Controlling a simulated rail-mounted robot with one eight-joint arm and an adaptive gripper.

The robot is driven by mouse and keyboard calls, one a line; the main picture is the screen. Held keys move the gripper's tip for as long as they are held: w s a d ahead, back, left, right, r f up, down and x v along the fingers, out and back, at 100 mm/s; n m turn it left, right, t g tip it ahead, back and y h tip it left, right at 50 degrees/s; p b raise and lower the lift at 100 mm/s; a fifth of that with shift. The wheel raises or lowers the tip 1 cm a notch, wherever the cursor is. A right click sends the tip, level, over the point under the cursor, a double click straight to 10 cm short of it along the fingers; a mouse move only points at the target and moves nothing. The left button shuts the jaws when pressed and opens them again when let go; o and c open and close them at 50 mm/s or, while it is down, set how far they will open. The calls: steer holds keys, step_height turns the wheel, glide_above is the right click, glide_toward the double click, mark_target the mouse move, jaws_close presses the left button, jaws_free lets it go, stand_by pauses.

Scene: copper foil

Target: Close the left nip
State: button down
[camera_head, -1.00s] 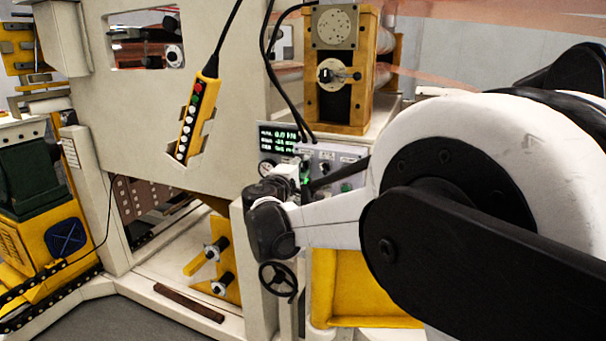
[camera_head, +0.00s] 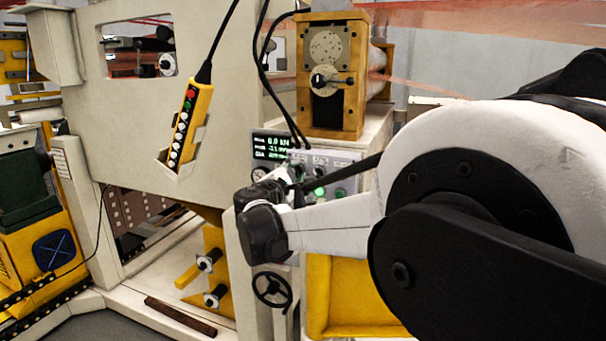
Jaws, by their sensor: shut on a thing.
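The nip stand is a yellow block (camera_head: 350,104) above the control panel. Its upper round-faced plate (camera_head: 326,46) sits directly above a lower bearing block with a knob (camera_head: 323,80), with no clear gap between them. Dark slot shows below the lower block. The grey control panel (camera_head: 345,160) has a display with green and white text (camera_head: 270,145), too small to read surely, and a lit green button (camera_head: 319,191). My gripper (camera_head: 285,183) is at the panel's lower left, shut on a control there. My wrist hides its fingertips and most of that control.
A yellow pendant (camera_head: 188,120) hangs on the pale machine wall (camera_head: 135,100) at left. Black cables (camera_head: 277,90) run down to the panel. A black handwheel (camera_head: 272,288) is below my wrist. A yellow bin (camera_head: 355,300) is at lower right. Copper foil (camera_head: 450,20) crosses the top.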

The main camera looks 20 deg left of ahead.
steer(key=c, duration=1.7)
jaws_free()
steer(key=s, duration=1.2)
steer(key=shift+s+a, duration=0.1)
steer(key=shift+a, duration=0.3)
